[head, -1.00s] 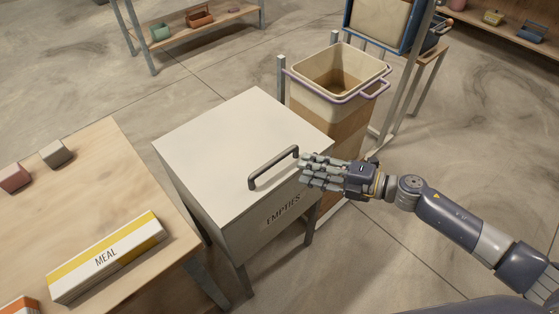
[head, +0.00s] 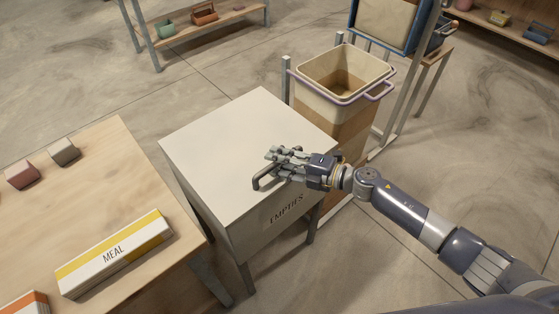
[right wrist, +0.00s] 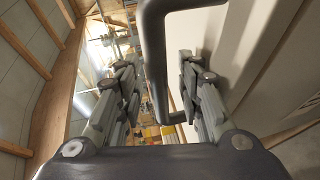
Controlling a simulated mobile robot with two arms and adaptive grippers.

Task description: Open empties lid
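The empties box (head: 237,150) is a pale cream bin on legs marked EMPTIES on its front. Its lid is shut and lies flat. A dark bar handle (head: 262,181) stands on the lid near the front edge. My right gripper (head: 279,163) is over the handle and hides much of it. In the right wrist view the handle (right wrist: 152,45) passes between the two spread fingers, with gaps visible on both sides. The gripper is open. My left gripper is in neither view.
A wooden table (head: 120,185) at the left holds a MEAL box (head: 115,254) and small blocks. A tall open bin (head: 345,80) with a purple rim stands behind the empties box. A rack with a blue-edged tray (head: 382,22) is behind it.

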